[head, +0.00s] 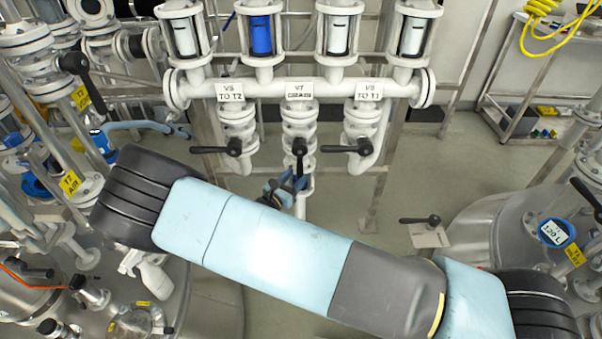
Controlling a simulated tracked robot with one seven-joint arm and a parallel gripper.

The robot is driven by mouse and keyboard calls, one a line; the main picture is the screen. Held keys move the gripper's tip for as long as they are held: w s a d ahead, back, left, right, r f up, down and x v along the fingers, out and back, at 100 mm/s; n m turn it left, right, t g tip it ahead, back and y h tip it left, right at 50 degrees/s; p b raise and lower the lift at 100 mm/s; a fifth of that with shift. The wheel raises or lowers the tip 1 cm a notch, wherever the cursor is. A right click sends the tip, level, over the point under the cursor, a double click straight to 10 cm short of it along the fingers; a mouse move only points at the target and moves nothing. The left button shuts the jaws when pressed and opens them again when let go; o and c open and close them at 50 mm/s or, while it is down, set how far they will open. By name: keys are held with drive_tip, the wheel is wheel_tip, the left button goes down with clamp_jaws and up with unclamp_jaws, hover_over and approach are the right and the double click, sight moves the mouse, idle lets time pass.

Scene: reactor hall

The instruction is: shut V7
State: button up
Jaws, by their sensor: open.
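The valve V7 (299,118) is the middle of three white valves under a horizontal white manifold. Its label (299,91) is small; its lower line is hard to read. Its black lever (299,152) points down the picture, roughly in line with the pipe below it. The levers on the left valve (232,147) and right valve (364,147) lie crosswise, pointing left. My gripper (287,188) appears as a small blue and black shape just below V7's lever, apart from it as far as I can tell. My arm's light-blue link hides much of it.
Sight glasses (260,34) stand above the manifold (300,88), one filled blue. Metal vessels and pipework crowd the left. A round tank (480,235) with a blue gauge (555,232) stands at the right. A cart (520,125) stands back right, with open floor before it.

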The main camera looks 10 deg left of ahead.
sight(298, 174)
drive_tip(key=shift+x, duration=1.65)
drive_tip(key=shift+c, duration=0.2)
clamp_jaws()
